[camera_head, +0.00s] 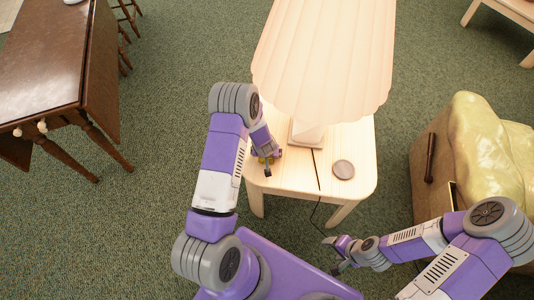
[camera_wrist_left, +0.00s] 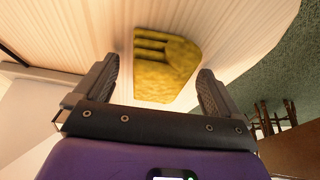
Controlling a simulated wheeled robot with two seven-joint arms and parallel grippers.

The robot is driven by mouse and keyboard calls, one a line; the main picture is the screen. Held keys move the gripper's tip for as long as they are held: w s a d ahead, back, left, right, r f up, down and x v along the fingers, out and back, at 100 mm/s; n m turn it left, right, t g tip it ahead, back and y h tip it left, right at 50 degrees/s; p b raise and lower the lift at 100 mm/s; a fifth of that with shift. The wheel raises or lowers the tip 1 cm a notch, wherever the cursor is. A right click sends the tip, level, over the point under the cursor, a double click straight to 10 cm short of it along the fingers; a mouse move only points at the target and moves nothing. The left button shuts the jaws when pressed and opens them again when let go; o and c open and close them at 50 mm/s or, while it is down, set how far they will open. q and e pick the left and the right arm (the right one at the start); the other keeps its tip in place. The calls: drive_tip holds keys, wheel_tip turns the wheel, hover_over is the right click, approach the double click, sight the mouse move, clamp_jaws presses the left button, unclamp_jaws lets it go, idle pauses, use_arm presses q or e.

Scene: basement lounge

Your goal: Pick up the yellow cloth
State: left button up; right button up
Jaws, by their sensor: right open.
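The yellow cloth (camera_wrist_left: 166,62) looks folded, with ridges at one end. It shows between and beyond the fingers of my left gripper (camera_wrist_left: 158,74) in the left wrist view. These fingers are spread apart, with visible gaps to the cloth. In the head view only small yellow bits (camera_head: 263,160) show at my left gripper (camera_head: 268,166), over the left edge of the light wooden table (camera_head: 300,180); the gripper hides the rest. My right gripper (camera_head: 333,256) is open and empty, low in front of the table.
A large lamp (camera_head: 325,60) stands on the table, close to my left gripper. A yellow-green cushioned armchair (camera_head: 480,135) stands right, a dark wooden table (camera_head: 50,70) left. Green carpet lies between them.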

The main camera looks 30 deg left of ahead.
use_arm(q)
drive_tip(key=c, duration=1)
drive_tip(key=shift+r, duration=0.1)
wheel_tip(320, 180, up, 10)
drive_tip(key=p, duration=0.4)
drive_tip(key=shift+p, duration=0.35)
